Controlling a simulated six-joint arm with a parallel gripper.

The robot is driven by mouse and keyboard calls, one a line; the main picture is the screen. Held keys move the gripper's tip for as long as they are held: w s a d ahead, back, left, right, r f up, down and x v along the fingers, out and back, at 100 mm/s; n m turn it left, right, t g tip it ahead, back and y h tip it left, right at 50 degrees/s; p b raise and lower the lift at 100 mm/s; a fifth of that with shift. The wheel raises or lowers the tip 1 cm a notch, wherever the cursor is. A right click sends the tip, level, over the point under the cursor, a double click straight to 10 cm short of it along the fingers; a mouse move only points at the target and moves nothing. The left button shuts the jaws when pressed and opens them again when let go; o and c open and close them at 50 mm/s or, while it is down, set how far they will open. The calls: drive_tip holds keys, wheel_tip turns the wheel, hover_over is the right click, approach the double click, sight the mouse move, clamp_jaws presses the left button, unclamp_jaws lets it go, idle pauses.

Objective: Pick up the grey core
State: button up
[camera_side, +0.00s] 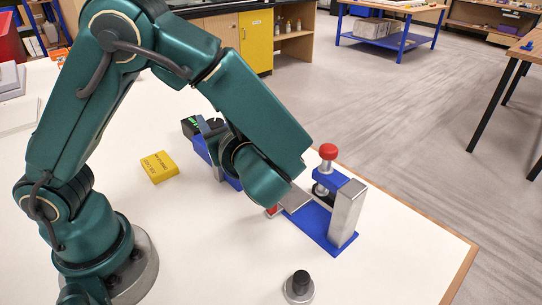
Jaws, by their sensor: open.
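The end of my arm reaches over the middle of the table, and the jaws of my gripper are mostly hidden behind my own wrist. I see nothing held. I cannot make out the grey core for certain. A short metal piece with a black top (299,287) stands upright at the front edge of the picture, apart from my gripper. A grey cylinder (321,189) shows under the red knob of a blue clamp stand, just right of my wrist.
The blue clamp stand (317,224) has a grey post (346,214) and a red knob (328,152). Left of my wrist are a yellow block (159,167) and a dark device with a green display (190,126). The white table (390,270) is clear at front right.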

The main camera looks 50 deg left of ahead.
wheel_tip(320, 180, down, 8)
drive_tip(key=w+d+m+t, duration=0.2)
drive_tip(key=d+m+t, duration=0.1)
drive_tip(key=m+t, duration=0.2)
drive_tip(key=x, duration=1.2)
drive_tip(key=shift+s+a+f, duration=0.15)
drive_tip(key=shift+s+f, duration=0.15)
clamp_jaws()
